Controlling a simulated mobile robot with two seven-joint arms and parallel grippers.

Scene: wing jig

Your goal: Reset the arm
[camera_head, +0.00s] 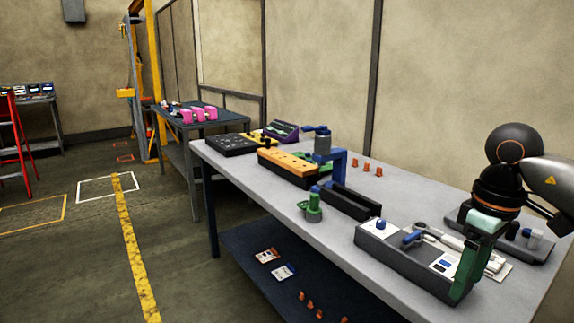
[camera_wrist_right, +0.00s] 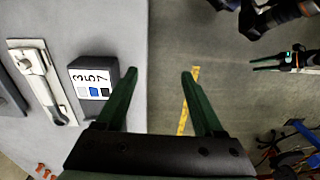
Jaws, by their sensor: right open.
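My right gripper (camera_head: 462,285) hangs at the right of the head view, fingers down, overlapping the right end of a long grey box (camera_head: 405,265) near the table's front edge. In the right wrist view my right gripper (camera_wrist_right: 159,73) has its two green fingers spread, with nothing between them. The left finger is close beside a dark block with a number label (camera_wrist_right: 92,92); I cannot tell whether they touch. A green-fingered gripper, seemingly my left (camera_wrist_right: 268,64), shows small at the right of that view; its opening is unclear.
The grey table (camera_head: 270,190) carries a black open tray (camera_head: 350,200), an orange-topped block (camera_head: 288,163), a blue clamp-like fixture (camera_head: 322,145) and a green part (camera_head: 314,208). Several small orange pieces stand near the wall. Open floor (camera_head: 100,250) lies left of the table.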

